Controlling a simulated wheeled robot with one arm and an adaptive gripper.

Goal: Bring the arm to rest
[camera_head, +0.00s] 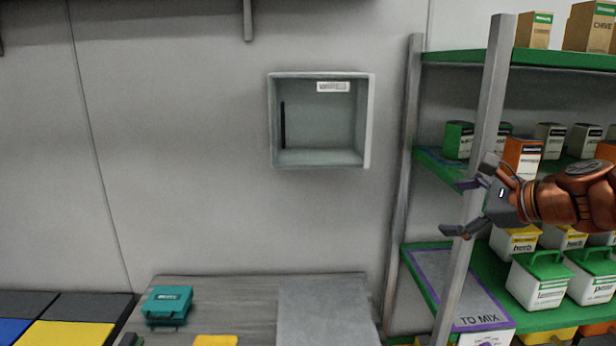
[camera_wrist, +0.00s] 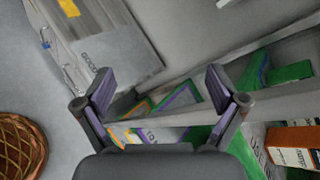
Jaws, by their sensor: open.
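My gripper (camera_head: 462,207) is at the right in the head view, at the end of my copper-coloured arm. It is in front of the post of the green shelf rack (camera_head: 455,262), and its fingers point left. In the wrist view my gripper (camera_wrist: 160,95) shows two fingers spread wide apart with nothing between them. Beyond the fingers the wrist view shows part of the rack and its boxes. I cannot tell whether the gripper touches the post.
The rack holds several white boxes with green lids (camera_head: 540,282) and cartons. A grey table (camera_head: 240,290) with a teal case (camera_head: 168,305) stands at lower left. A wall box (camera_head: 320,120) hangs at the centre. A wicker basket (camera_wrist: 20,145) is at left in the wrist view.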

